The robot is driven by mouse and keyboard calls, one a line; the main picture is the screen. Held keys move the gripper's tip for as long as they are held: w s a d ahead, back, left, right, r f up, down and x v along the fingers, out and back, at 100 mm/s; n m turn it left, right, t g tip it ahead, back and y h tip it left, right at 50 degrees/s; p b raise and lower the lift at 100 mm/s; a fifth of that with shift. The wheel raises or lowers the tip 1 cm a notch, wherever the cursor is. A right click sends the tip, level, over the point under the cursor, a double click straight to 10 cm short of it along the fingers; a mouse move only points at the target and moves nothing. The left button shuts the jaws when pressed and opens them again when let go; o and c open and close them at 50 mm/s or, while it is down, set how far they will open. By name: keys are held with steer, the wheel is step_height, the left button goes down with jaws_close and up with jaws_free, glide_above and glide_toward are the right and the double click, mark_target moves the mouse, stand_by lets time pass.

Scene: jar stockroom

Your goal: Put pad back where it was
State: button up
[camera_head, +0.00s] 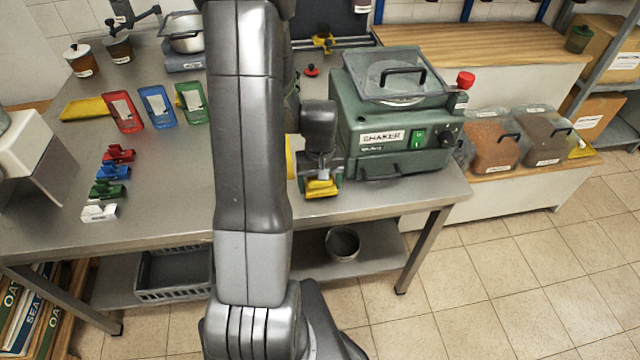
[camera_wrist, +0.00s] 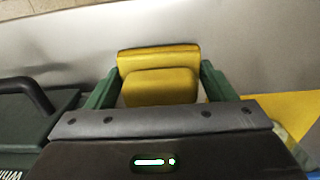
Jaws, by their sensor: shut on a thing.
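A yellow pad (camera_wrist: 160,75) sits between the two green fingers of my gripper (camera_wrist: 158,88) in the wrist view, with a thicker block on its near side. My gripper is shut on it. In the head view the pad (camera_head: 321,188) shows below my gripper (camera_head: 321,180), near the front edge of the steel table (camera_head: 350,212), just left of the green shaker (camera_head: 395,120). I cannot tell whether the pad touches the table. My arm hides the middle of the table.
Red, blue and green trays (camera_head: 157,106) and several small coloured clips (camera_head: 112,172) lie at left. A yellow holder (camera_head: 323,42) and a red knob (camera_head: 311,71) are at the back. Lidded bins (camera_head: 492,145) stand right.

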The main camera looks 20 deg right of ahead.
steer(key=shift+f, duration=0.45)
steer(key=shift+f, duration=0.1)
steer(key=shift+f, duration=0.15)
steer(key=o, duration=1.1)
step_height(320, 180, up, 13)
steer(key=shift+f, duration=0.2)
steer(key=shift+f, duration=0.15)
